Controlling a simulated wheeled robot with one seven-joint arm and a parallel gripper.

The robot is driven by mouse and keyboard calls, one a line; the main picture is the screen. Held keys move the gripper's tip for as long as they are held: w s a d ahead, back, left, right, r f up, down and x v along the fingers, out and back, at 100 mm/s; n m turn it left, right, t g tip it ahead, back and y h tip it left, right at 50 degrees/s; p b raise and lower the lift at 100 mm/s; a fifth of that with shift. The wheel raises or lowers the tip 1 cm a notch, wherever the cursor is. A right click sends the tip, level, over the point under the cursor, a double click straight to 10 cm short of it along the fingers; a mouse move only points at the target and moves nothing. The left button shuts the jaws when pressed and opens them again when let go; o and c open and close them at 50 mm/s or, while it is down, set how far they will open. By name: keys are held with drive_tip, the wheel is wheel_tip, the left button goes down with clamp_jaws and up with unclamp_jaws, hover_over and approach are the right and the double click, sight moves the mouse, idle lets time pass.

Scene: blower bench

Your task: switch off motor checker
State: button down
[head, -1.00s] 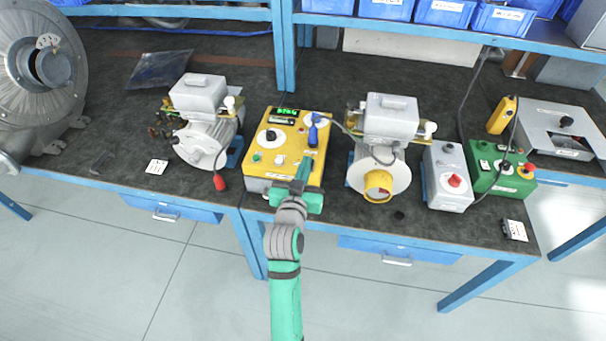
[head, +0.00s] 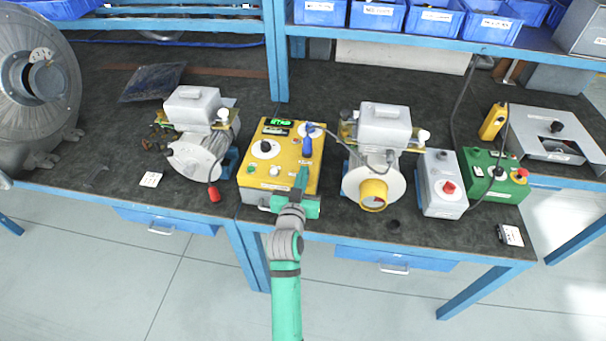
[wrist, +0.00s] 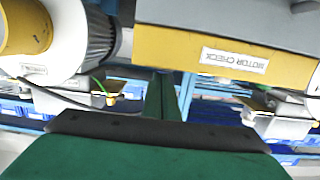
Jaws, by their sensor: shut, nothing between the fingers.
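The yellow motor checker box (head: 253,175) sits at the bench's front edge in the head view. It has a lit green display (head: 279,122), a black knob on a white dial (head: 265,147), a blue-handled part (head: 308,141) and small buttons along its front. My gripper (head: 302,177) is shut and empty over its front right part. The gripper hides part of the top; I cannot tell whether it touches. In the wrist view, the box's side with a "MOTOR CHECK" label (wrist: 234,60) appears upside down above the shut green fingers (wrist: 162,97).
Motors with grey boxes stand left (head: 195,110) and right (head: 384,125) of the checker. A shelf with blue bins (head: 430,20) crosses above. The bench is clear behind the checker.

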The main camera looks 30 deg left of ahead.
drive_tip(key=shift+w+f, duration=0.1)
drive_tip(key=shift+f, duration=0.15)
drive_tip(key=shift+r, duration=0.15)
wheel_tip(320, 180, up, 4)
drive_tip(key=r+v, duration=0.2)
drive_tip(key=v, duration=0.7)
drive_tip(key=shift+a, duration=0.1)
idle(0.4)
